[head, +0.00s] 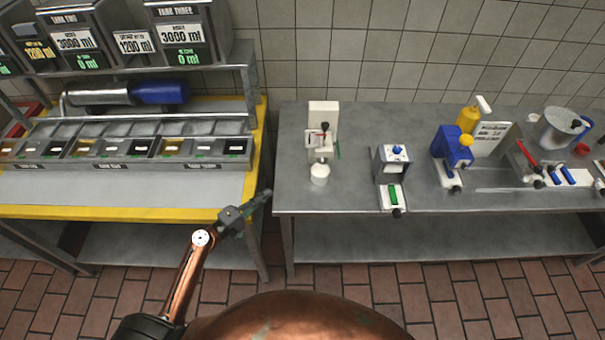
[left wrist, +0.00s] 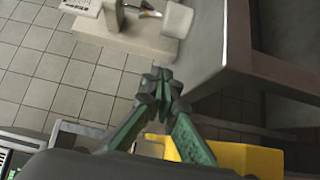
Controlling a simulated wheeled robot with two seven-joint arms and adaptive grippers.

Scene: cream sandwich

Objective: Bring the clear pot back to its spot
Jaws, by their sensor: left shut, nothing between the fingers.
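My left gripper (head: 262,196) is shut and empty, out over the gap between the two tables. Its closed fingertips (left wrist: 160,78) also show in the left wrist view. A small whitish pot (head: 320,174) stands at the front foot of a white stand (head: 323,115) on the left end of the right-hand table; I cannot tell whether it is clear. It appears pale at the top of the left wrist view (left wrist: 177,20), apart from my fingers. My right gripper is out of view.
The grey right-hand table (head: 360,195) also carries a blue-and-white device (head: 393,160), a blue-and-yellow device (head: 455,150) and a tool board. The yellow-edged left table (head: 120,212) holds a row of bins (head: 120,149). A gap separates the tables.

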